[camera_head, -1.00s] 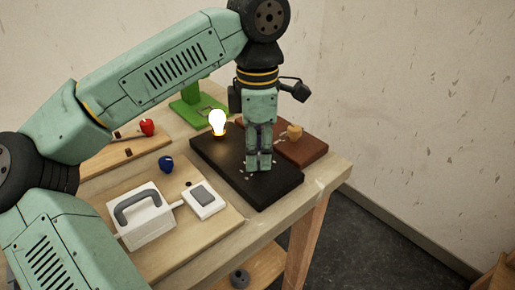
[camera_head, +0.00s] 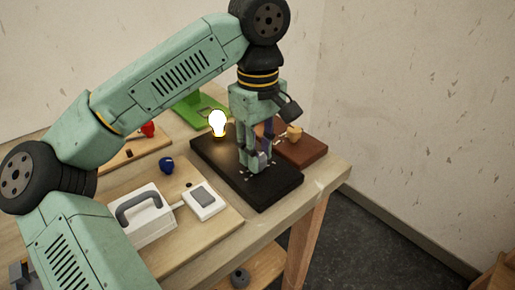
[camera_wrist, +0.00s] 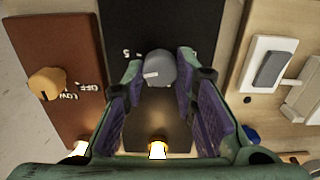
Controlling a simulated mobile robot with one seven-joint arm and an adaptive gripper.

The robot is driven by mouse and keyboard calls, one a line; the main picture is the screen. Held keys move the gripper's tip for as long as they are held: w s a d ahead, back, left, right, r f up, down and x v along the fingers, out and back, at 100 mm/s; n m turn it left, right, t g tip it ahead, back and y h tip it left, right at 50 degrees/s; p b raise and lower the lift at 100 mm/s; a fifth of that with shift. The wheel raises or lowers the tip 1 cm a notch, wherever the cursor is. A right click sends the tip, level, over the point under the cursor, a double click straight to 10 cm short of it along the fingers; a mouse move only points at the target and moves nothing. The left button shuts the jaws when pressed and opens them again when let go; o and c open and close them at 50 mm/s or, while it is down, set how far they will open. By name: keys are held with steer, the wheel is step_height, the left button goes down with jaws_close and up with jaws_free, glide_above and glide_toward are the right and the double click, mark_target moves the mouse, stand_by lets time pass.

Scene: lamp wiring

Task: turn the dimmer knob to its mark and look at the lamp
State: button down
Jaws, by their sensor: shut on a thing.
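The grey dimmer knob (camera_wrist: 160,68) with a white pointer line stands on the black board (camera_wrist: 120,20). My gripper (camera_wrist: 158,72) points down and is shut on the knob, one finger on each side. In the head view my gripper (camera_head: 254,162) hides most of the knob. White marks are printed around the knob, but most are covered or too small to read. The lamp bulb (camera_head: 218,123) is lit at the far left of the black board and casts a warm glow there. It also shows in the wrist view (camera_wrist: 157,149).
A brown board (camera_head: 312,150) with an orange knob (camera_head: 294,133) lies right beside the black board. A white switch (camera_head: 203,198) and a white box with a grey handle (camera_head: 145,213) lie to the left. Blue (camera_head: 166,165) and red (camera_head: 148,130) parts stand farther back.

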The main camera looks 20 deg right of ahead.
steer(key=shift+m, duration=2.2)
steer(key=c, duration=1.3)
jaws_free()
steer(key=shift+r, duration=0.1)
step_height(320, 180, up, 12)
